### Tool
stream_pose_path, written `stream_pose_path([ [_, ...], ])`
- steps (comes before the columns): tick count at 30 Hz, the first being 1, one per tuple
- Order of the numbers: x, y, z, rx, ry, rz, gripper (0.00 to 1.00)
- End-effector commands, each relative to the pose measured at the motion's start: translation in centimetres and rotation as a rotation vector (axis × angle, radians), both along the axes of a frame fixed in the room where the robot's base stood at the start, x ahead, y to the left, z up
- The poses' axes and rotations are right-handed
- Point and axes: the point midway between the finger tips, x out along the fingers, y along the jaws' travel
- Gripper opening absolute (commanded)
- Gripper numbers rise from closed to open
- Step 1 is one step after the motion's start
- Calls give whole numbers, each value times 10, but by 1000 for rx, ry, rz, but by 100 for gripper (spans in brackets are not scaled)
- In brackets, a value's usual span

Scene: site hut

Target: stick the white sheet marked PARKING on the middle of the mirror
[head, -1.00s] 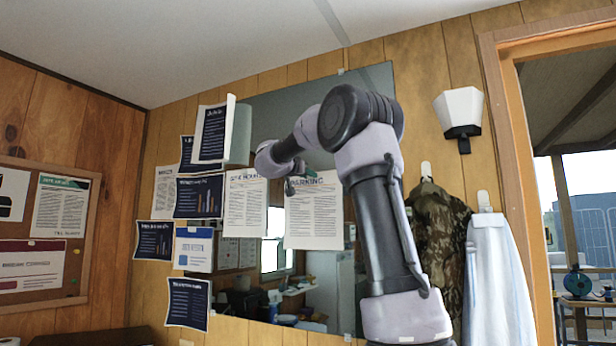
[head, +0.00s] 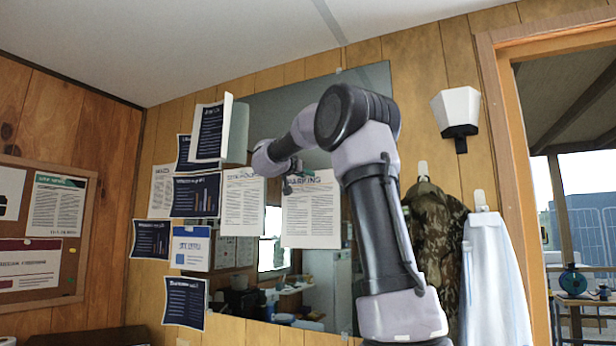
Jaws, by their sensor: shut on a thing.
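The white sheet marked PARKING (head: 311,215) hangs upright in front of the mirror, with its printed side towards me. My gripper (head: 289,180) is shut on it near its top left corner. The gripper's fingers are small here and partly hidden by the wrist. The mirror (head: 281,112) is a tall dark panel on the wood wall. My arm covers much of its middle and right side. The sheet is near mid-height of the mirror. I cannot tell whether the sheet touches the glass.
Another white printed sheet (head: 242,208) and a curling dark notice (head: 209,131) overlap the mirror's left edge. Several dark notices cover the wall to the left. A wall lamp (head: 457,112), a camouflage jacket (head: 434,225) and a pale blue garment (head: 487,265) are on the right, beside the doorway.

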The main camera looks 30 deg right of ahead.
Motion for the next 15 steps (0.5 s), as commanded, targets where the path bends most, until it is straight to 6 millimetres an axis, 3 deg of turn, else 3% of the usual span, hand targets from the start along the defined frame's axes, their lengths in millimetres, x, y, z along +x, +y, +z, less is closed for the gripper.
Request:
stream_pose_path([
  [15,-6,7,-1,1,1,0,0],
])
